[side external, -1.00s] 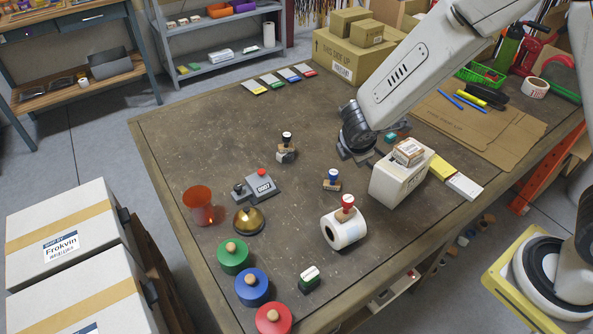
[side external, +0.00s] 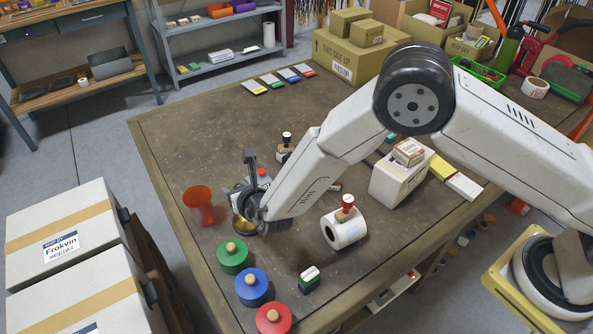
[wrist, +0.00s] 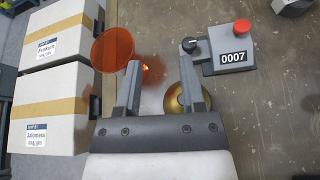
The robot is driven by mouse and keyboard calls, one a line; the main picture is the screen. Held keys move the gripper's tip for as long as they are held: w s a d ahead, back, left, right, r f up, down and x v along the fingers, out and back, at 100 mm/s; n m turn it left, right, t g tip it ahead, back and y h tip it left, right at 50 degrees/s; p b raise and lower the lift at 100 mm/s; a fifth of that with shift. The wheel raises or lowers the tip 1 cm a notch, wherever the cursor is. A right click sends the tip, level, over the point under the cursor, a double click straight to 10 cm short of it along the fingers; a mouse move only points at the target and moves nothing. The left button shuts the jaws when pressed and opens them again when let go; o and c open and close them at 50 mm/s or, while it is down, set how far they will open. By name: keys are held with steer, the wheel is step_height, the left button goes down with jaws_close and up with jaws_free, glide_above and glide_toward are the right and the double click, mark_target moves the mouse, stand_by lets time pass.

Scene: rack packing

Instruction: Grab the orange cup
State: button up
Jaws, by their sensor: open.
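The orange cup (side external: 201,204) is translucent and stands near the table's left edge in the side view. In the wrist view the cup (wrist: 112,50) is at the upper left, beyond my left finger. My gripper (wrist: 166,82) is open and empty, its fingers pointing towards the table. In the side view my gripper (side external: 246,180) is just right of the cup and apart from it.
A brass bell (wrist: 178,98) lies under my right finger. The grey 0007 box with red button (wrist: 218,48) is just beyond it. Green (side external: 232,255), blue (side external: 252,288) and red (side external: 273,319) knobbed discs line the near left edge.

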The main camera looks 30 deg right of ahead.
mark_target(209, 190)
steer(key=shift+w+a+f+n+y, duration=0.25)
steer(key=shift+w+a+f+n, duration=0.1)
steer(key=shift+a, duration=0.2)
steer(key=shift+w+a+f+n+y, duration=0.2)
steer(key=shift+w+a+f+n, duration=0.1)
steer(key=shift+a, duration=0.3)
steer(key=shift+w+a+f+n+y, duration=0.25)
steer(key=shift+w+a+f+n, duration=0.1)
steer(key=shift+a, duration=0.2)
steer(key=shift+x, duration=2.55)
steer(key=shift+a+r, duration=0.15)
steer(key=shift+a, duration=0.05)
jaws_close()
